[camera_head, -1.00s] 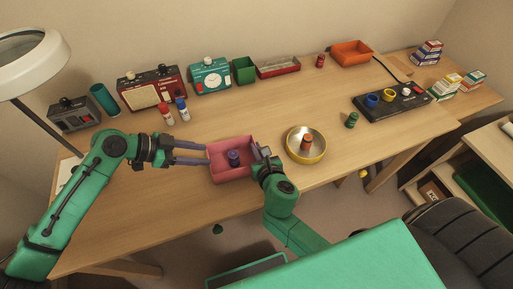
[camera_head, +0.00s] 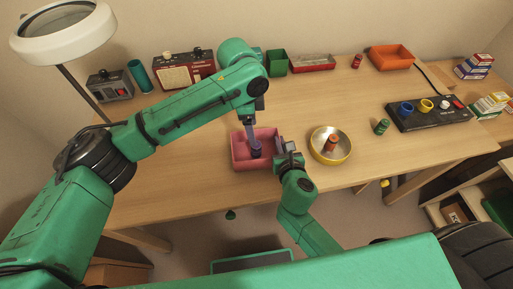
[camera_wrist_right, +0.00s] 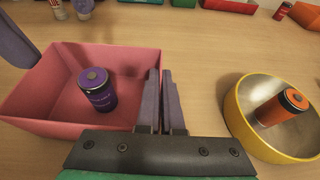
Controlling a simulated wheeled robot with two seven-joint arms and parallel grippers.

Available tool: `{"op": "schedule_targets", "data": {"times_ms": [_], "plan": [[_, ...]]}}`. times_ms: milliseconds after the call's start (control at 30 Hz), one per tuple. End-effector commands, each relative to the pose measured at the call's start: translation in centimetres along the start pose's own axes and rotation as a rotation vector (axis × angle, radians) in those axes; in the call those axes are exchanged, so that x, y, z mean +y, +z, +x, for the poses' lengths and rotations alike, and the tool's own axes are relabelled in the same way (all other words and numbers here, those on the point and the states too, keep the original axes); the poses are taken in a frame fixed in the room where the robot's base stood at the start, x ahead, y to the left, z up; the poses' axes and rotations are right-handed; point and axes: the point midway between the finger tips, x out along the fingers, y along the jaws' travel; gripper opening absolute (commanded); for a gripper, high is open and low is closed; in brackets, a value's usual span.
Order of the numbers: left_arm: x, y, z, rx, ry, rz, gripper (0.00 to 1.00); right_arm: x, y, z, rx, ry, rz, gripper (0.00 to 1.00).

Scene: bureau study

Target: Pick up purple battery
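The purple battery (camera_head: 257,153) stands upright inside the pink bin (camera_head: 239,158); its dark top and label show in the right wrist view (camera_wrist_right: 97,90). My left gripper (camera_head: 255,142) points down over the bin, just above the battery in the head view. One of its fingers shows at the left of the right wrist view (camera_wrist_right: 18,45), apart from the battery. It looks open, though its fingers overlap in the head view. My right gripper (camera_wrist_right: 161,100) is closed over the bin's right wall, one finger inside and one outside.
A yellow-rimmed bowl (camera_head: 318,151) with an orange battery (camera_head: 331,144) stands right of the bin. A green battery (camera_head: 382,126) and a black panel (camera_head: 430,122) lie farther right. A radio (camera_head: 184,72), a green box (camera_head: 277,62) and a red tray (camera_head: 312,62) line the back.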

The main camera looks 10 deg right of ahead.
Motion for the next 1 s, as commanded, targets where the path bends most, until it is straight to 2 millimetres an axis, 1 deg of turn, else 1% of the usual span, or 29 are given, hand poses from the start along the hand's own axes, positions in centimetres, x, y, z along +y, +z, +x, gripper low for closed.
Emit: {"op": "schedule_targets", "data": {"times_ms": [33, 100, 267, 433, 533, 700, 733, 767, 800, 867, 900, 933, 1000], "plan": [[0.1, 0.0, 1.2, 0.000, 0.004, -0.001, 0.76, 0.0, 0.0, 0.0, -0.001, 0.001, 0.000, 0.00], [0.1, 0.0, 2.6, 0.001, 0.003, -0.001, 0.76, 0.0, 0.0, 0.0, -0.001, 0.001, 0.000, 0.00], [0.1, 0.0, 4.9, 0.003, 0.002, 0.000, 0.76, 0.0, 0.0, 0.0, -0.001, 0.001, 0.000, 0.00], [0.3, -0.1, 8.1, 0.005, 0.003, 0.001, 0.76, 0.0, 0.0, 0.0, -0.001, 0.000, 0.000, 0.00], [0.3, -0.1, 9.1, 0.005, 0.001, 0.001, 0.76, 0.0, 0.0, 0.0, -0.001, 0.001, 0.000, 0.00], [0.3, 0.0, 9.2, 0.006, 0.000, 0.001, 0.76, 0.0, 0.0, 0.0, -0.001, 0.001, 0.000, 0.00], [0.3, 0.0, 9.2, 0.007, 0.000, 0.001, 0.72, 0.0, 0.0, 0.0, -0.001, 0.001, 0.000, 0.00], [0.3, 0.0, 9.2, 0.007, 0.001, 0.001, 0.61, 0.0, 0.0, 0.0, -0.001, 0.001, 0.000, 0.00], [0.3, 0.0, 9.2, 0.007, 0.001, 0.001, 0.45, 0.0, 0.0, 0.0, -0.001, 0.001, 0.000, 0.00], [0.3, -0.1, 9.2, 0.007, 0.001, 0.001, 0.22, 0.0, 0.0, 0.0, -0.001, 0.001, 0.000, 0.00], [0.3, -0.1, 9.2, 0.007, 0.001, 0.001, 0.07, 0.0, 0.0, 0.0, -0.001, 0.001, 0.000, 0.00], [0.3, -0.1, 9.2, 0.007, 0.001, 0.001, 0.00, 0.0, 0.0, 0.0, -0.001, 0.001, 0.000, 0.00], [0.3, -0.1, 9.2, 0.007, 0.000, 0.001, 0.00, 0.0, 0.1, 0.0, -0.001, 0.001, 0.000, 0.00]]}}
